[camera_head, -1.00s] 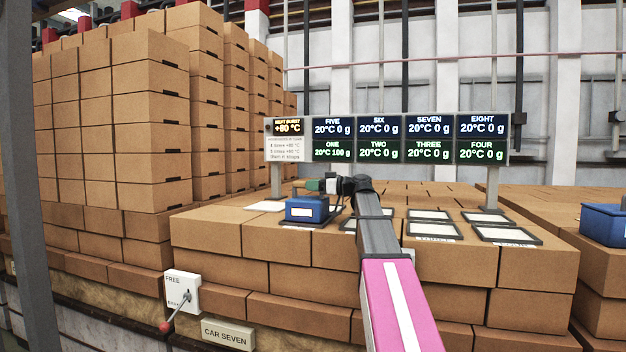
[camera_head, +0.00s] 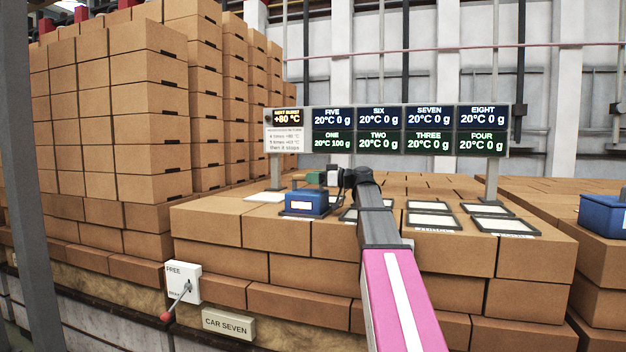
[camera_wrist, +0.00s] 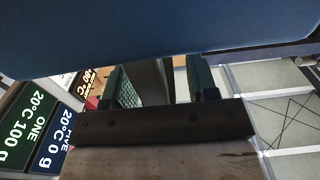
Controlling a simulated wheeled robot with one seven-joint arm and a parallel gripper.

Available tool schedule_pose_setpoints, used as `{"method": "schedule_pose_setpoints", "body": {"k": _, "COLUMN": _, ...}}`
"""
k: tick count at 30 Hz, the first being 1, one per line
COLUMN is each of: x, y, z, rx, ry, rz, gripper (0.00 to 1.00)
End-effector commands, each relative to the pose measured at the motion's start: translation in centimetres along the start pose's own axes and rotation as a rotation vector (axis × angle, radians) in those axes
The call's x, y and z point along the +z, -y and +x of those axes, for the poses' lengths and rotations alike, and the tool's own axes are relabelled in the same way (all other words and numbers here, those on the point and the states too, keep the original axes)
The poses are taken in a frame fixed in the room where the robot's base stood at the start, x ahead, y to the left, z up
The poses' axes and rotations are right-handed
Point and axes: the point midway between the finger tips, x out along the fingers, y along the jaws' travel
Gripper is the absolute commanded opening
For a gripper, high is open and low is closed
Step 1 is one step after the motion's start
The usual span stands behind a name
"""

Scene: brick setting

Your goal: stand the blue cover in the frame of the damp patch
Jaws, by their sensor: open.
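A blue cover (camera_head: 306,203), box-shaped with a white label, sits on a dark-edged frame at the left of the brick top. A blue surface (camera_wrist: 150,30) fills the top of the wrist view, very close; it looks like this cover. My gripper (camera_head: 318,178) is at the cover's upper back edge in the head view. Its two green-padded fingers (camera_wrist: 163,85) are apart in the wrist view. I cannot tell whether they touch the cover. Several dark frames with pale insides, one of them a front frame (camera_head: 434,221), lie to the right. I cannot tell which holds the damp patch.
A display board (camera_head: 385,130) on posts stands behind the frames; ONE reads 100 g, the others 0 g. Tall brick stacks (camera_head: 120,120) rise at left. Another blue box (camera_head: 603,219) is at far right. A lever (camera_head: 180,297) is on the front.

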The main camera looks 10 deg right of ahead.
Motion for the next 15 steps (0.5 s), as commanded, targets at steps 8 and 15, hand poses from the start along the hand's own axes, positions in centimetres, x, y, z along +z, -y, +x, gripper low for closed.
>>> {"method": "schedule_pose_setpoints", "body": {"k": 8, "x": 0.0, "y": 0.1, "z": -5.3, "rx": 0.003, "ry": -0.001, "rz": -0.001, "gripper": 0.53}}
{"method": "schedule_pose_setpoints", "body": {"k": 15, "x": 0.0, "y": 0.1, "z": -9.5, "rx": 0.001, "ry": 0.000, "rz": -0.001, "gripper": 0.53}}
